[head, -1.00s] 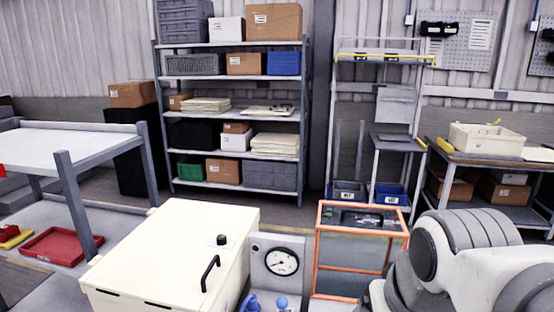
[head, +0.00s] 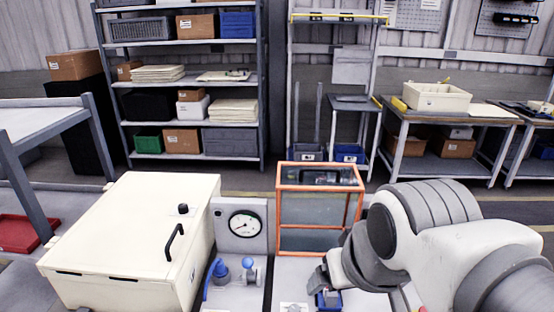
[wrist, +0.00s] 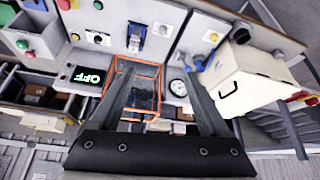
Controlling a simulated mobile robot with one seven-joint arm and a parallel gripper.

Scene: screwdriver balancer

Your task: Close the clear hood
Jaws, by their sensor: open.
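The clear hood (head: 320,222) is a box with orange edges and see-through grey walls. It stands on the bench right of the gauge panel, with a dark item showing at its top. Whether its lid is raised or down I cannot tell. In the wrist view the hood's orange frame (wrist: 133,92) lies just beside the left finger, partly covered by it. My gripper (wrist: 158,78) is open and empty, its two fingers spread apart. In the head view my arm is right of the hood and its fingers cannot be made out.
A cream box (head: 130,235) with a black handle stands left. A gauge (head: 245,224) and blue valves (head: 248,264) sit between it and the hood. The wrist view also shows a control panel with a sign (wrist: 88,76) reading OFF. Shelves (head: 190,85) stand behind.

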